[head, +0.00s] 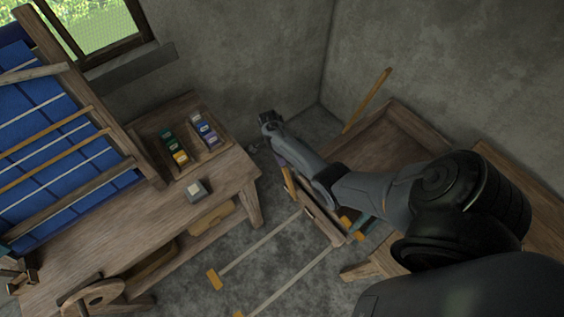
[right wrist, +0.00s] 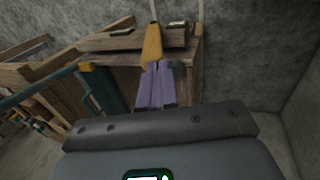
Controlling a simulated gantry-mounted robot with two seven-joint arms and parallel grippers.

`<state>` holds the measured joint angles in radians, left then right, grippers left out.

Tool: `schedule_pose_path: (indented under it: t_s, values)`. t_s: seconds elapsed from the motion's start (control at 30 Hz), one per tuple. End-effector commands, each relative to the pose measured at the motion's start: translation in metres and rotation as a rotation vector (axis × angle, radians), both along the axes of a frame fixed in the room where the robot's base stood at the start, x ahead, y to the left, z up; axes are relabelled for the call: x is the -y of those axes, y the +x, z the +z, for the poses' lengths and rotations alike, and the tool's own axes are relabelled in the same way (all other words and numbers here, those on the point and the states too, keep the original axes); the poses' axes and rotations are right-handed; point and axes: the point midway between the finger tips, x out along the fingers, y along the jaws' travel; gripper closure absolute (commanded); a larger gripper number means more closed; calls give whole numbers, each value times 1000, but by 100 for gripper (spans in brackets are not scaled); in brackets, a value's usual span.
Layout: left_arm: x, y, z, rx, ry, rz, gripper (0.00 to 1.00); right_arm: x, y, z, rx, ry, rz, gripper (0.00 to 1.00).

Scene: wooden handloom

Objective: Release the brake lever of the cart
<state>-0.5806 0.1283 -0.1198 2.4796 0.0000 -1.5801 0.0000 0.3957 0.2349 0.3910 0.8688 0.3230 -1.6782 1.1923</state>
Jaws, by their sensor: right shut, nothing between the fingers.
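The cart is a wooden box-like body (head: 392,150) in the right half of the head view; it also shows in the right wrist view (right wrist: 125,75). A yellow-orange lever (right wrist: 152,42), which looks like the brake lever, stands at the cart's end; it also shows in the head view (head: 290,184). My right gripper (right wrist: 156,84) has purple fingers, shut and empty. The fingertips point at the lever's lower part in the wrist view; I cannot tell whether they touch it. In the head view my forearm hides part of the cart. My left gripper is not in view.
Two pale rails (head: 262,243) with orange ends run along the floor. A workbench (head: 135,225) with a tray of coloured blocks (head: 190,140) and a blue-clothed loom (head: 45,130) stand at left. A teal bar (right wrist: 45,84) with a yellow end lies left of my fingers.

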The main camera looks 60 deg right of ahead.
Motion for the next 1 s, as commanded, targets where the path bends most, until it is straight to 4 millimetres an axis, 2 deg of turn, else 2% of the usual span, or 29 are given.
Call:
schedule_pose_path:
  t_s: [0.1,0.2,0.4,0.6,0.8,1.0]
  values:
    - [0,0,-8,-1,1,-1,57,10,12,3,4,-2,-7,100]
    - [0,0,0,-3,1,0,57,12,16,28,5,-4,-7,100]
    - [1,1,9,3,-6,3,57,16,25,64,5,-3,-6,100]
    - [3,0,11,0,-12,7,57,18,31,89,3,-3,-6,100]
    - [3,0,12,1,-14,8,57,19,33,101,2,-2,-6,100]
    - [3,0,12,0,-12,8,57,19,33,102,3,-1,-6,100]
